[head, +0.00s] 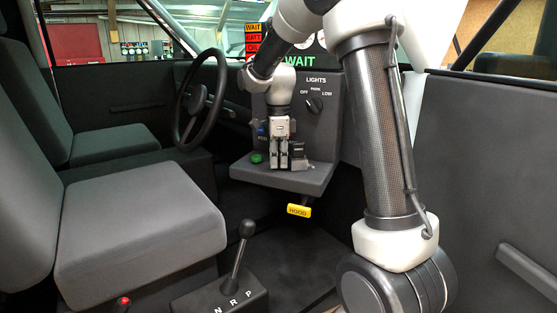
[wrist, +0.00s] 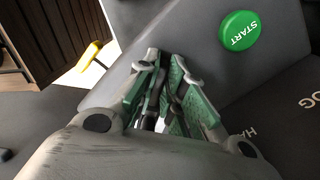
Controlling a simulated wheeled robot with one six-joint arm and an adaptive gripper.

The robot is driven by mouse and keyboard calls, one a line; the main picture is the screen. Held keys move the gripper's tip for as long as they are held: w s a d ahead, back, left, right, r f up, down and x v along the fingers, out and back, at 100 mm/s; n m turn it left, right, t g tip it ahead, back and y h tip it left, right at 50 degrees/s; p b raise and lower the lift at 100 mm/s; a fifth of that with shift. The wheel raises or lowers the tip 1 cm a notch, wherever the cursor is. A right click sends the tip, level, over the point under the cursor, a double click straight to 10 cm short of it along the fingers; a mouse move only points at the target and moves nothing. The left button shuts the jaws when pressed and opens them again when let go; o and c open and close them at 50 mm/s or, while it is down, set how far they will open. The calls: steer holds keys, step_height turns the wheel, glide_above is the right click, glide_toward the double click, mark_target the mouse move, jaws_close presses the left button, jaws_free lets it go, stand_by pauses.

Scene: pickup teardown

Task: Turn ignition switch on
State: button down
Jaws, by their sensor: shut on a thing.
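My gripper (head: 280,162) reaches down to the grey dash shelf, just right of the green START button (head: 256,158). In the wrist view its green-padded fingers (wrist: 164,72) are close together, and the START button (wrist: 240,30) shows at the upper right, apart from them. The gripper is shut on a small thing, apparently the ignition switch. That switch is almost wholly hidden by the fingers, so its position cannot be read. The warning display (head: 298,60) shows a green WAIT at its bottom, with further labels stacked at its left.
The LIGHTS knob (head: 314,104) is on the panel above the shelf. The steering wheel (head: 201,98) stands left of my arm. A yellow HOOD handle (head: 299,210) hangs below the shelf. The gear lever (head: 241,245) and grey seat (head: 140,226) are in front.

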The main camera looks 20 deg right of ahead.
steer(key=c, duration=1.5)
jaws_free()
step_height(320, 180, up, 12)
steer(key=shift+r, duration=0.1)
steer(key=s+f+n+t, duration=0.1)
steer(key=s+n, duration=0.6)
steer(key=s, duration=0.2)
steer(key=s+d+f+n+t, duration=0.1)
steer(key=s+f+n+t, duration=0.1)
steer(key=s+n, duration=0.5)
steer(key=s+f+n+t, duration=0.1)
steer(key=s+n, duration=0.7)
steer(key=s, duration=0.5)
steer(key=shift+d+f, duration=0.4)
